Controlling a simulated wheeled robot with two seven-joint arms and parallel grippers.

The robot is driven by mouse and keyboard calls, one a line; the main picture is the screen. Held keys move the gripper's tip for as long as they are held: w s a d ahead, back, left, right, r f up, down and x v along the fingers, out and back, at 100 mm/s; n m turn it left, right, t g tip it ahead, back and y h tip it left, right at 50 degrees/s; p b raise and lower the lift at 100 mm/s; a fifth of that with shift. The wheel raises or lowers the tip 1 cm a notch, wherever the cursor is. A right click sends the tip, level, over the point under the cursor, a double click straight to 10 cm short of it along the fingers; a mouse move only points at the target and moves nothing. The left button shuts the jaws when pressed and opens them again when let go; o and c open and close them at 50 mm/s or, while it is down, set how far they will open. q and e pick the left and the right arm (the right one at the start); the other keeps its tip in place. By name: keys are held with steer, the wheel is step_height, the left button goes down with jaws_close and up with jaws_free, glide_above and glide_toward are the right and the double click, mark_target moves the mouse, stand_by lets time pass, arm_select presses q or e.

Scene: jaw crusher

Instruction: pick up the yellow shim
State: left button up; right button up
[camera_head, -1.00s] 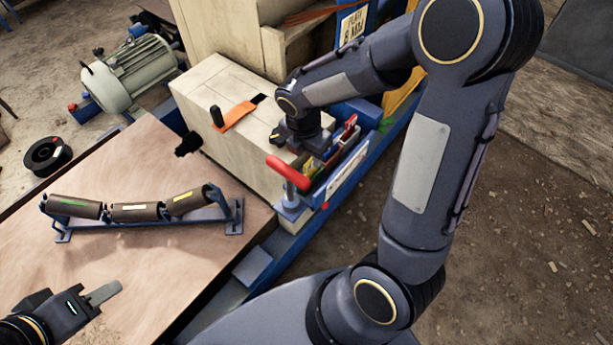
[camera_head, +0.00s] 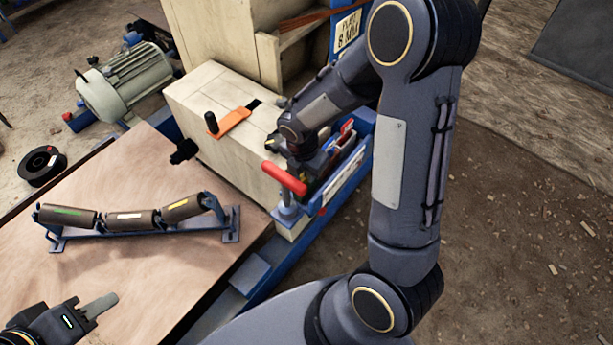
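My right gripper (camera_head: 308,172) points down into the blue tray on the crusher's side. The wrist and arm cover much of the tray, and the fingertips are hidden, so I cannot tell whether it is open or holds anything. Coloured shims stand in the tray, with a red one (camera_head: 347,127) at the far end. I cannot clearly make out the yellow shim; it may be hidden by the gripper. My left gripper (camera_head: 101,304) is over the wooden table at lower left, away from the tray. Its fingers overlap in this view.
A red-handled clamp (camera_head: 285,179) stands at the tray's near end. The cream crusher housing (camera_head: 215,110) with an orange tab (camera_head: 234,121) rises left of the tray. A roller frame (camera_head: 140,236) lies on the wooden table (camera_head: 120,275). A motor (camera_head: 128,82) stands behind.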

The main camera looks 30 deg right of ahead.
jaws_close()
